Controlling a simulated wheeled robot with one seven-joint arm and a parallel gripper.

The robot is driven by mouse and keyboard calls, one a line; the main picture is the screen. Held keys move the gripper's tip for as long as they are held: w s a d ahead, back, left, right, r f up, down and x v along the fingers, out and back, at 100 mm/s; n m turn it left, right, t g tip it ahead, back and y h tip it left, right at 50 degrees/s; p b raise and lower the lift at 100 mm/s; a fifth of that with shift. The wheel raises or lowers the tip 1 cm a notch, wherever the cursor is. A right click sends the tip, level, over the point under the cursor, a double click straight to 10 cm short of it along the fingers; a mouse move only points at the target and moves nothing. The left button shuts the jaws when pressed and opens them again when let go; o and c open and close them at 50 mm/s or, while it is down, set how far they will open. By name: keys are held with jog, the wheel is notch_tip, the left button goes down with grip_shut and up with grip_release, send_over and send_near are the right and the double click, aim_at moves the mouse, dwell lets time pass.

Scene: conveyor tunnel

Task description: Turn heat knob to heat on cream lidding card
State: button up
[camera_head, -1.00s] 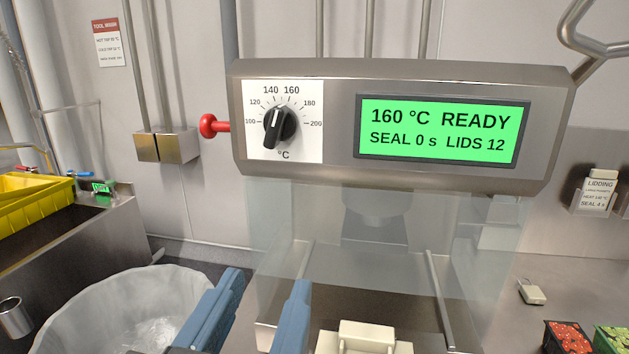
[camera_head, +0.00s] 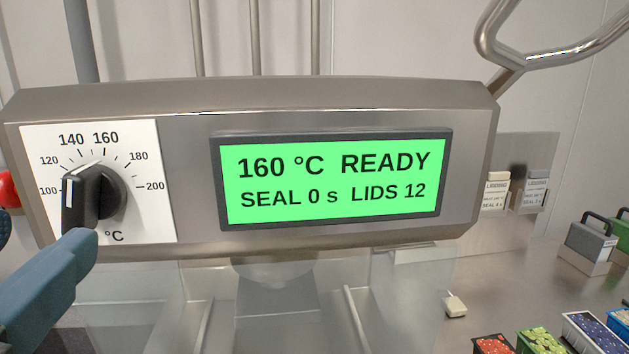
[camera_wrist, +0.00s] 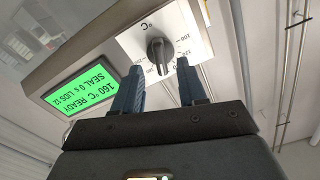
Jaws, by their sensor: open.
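The black heat knob (camera_head: 98,196) sits on a white dial marked about 100 to 200 °C. It also shows in the wrist view (camera_wrist: 158,55). The green display (camera_head: 333,178) reads 160 °C READY, SEAL 0 s, LIDS 12. The cream-topped lidding card (camera_head: 496,192) stands at the right by the back wall; its print is too small to read surely. My gripper (camera_wrist: 159,72) is open, its blue fingertips either side of the knob in the wrist view. In the head view, one finger is below the knob and the other is cut off at the left edge. I cannot tell if either touches.
A grey-blue-topped card (camera_head: 536,190) stands beside the cream one. A red button (camera_head: 9,190) sticks out at the panel's left. A bent metal handle (camera_head: 545,50) rises at upper right. Clear guards hang below the panel. Several coloured packs and a grey block (camera_head: 590,243) stand at right.

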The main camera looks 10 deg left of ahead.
aim_at(69, 216)
jog(key=shift+x, duration=1.9)
jog(key=shift+c, duration=0.3)
grip_shut()
